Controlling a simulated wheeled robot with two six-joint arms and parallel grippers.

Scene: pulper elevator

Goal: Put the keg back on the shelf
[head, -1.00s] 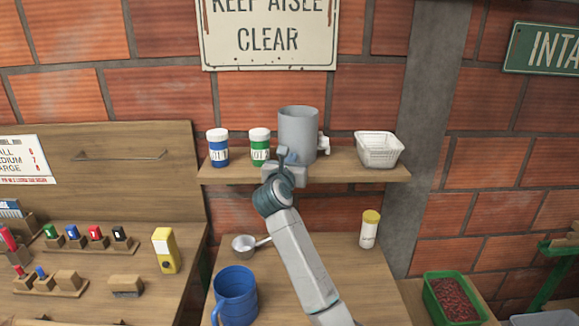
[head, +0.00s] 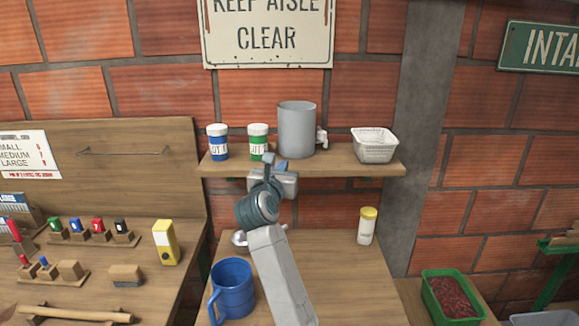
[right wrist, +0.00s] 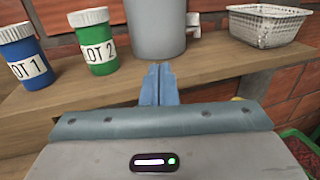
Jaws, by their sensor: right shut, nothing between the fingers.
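The grey keg (head: 296,130) stands upright on the wooden wall shelf (head: 340,166), with a small white tap on its right side. It also shows in the right wrist view (right wrist: 156,28), its top cut off by the frame. My right gripper (head: 276,163) is shut and empty, in front of the shelf's front edge and below the keg. In the right wrist view its closed blue fingers (right wrist: 159,84) point toward the keg, apart from it. My left gripper is not in view.
On the shelf, a blue-labelled jar (head: 218,142) and a green-labelled jar (head: 258,141) stand left of the keg, and a white basket (head: 375,146) stands right. Below are a blue mug (head: 233,288), a partly hidden metal scoop (head: 240,239) and a yellow-capped bottle (head: 367,226).

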